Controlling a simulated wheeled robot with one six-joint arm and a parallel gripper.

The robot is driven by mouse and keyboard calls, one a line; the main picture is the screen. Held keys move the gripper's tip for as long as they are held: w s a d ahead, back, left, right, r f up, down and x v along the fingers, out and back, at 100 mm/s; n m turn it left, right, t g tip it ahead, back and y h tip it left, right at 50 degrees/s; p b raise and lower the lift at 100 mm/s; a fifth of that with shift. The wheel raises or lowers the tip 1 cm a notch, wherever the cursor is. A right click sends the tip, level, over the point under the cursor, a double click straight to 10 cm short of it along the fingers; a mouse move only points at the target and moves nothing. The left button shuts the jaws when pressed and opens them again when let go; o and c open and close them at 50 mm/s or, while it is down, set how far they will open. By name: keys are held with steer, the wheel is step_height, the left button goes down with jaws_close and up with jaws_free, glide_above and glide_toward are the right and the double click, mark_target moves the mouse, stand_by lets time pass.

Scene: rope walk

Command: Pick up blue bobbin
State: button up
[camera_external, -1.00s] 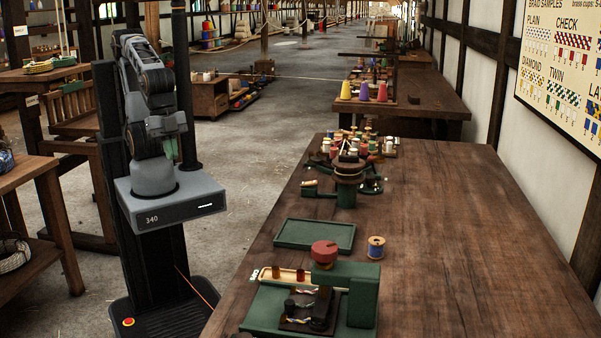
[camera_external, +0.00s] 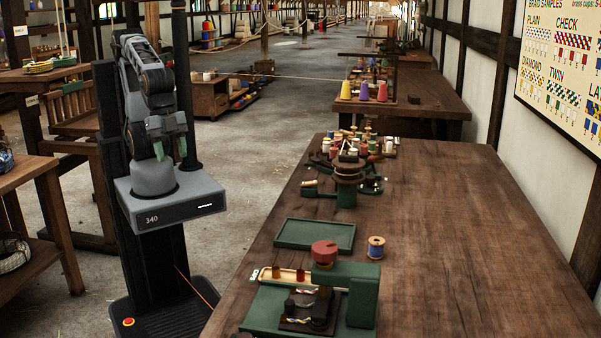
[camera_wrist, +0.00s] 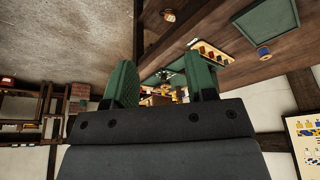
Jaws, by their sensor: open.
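A bobbin (camera_external: 376,247) with pale wooden ends and a dark, bluish winding stands upright on the long bench (camera_external: 450,230), right of the green tray (camera_external: 316,235) and behind the green machine (camera_external: 362,300). I take it for the blue bobbin; its colour is hard to judge at this size. My gripper (camera_external: 170,149) is folded over my base, left of the bench and well apart from the bobbin. Its green fingers stand apart and empty, also in the wrist view (camera_wrist: 163,80).
A dark wooden carousel (camera_external: 348,172) and a cluster of small spools stand further back. Yellow, red and purple cones (camera_external: 364,91) stand on the bench behind. The bench's right side is clear.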

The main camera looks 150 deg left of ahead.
steer(key=o, duration=0.4)
steer(key=w+f+n+t+h+b, duration=0.1)
steer(key=w+n+t+b, duration=0.25)
steer(key=w+n, duration=1.05)
steer(key=n+y+b, duration=0.4)
steer(key=n+y, duration=0.8)
steer(key=n, duration=2)
glide_toward(370, 240)
steer(key=w+a, duration=0.1)
steer(key=w+a+f+n+p, duration=0.1)
steer(key=shift+a+f, duration=0.3)
steer(key=shift+p+x, duration=0.8)
steer(key=shift+x, duration=2.35)
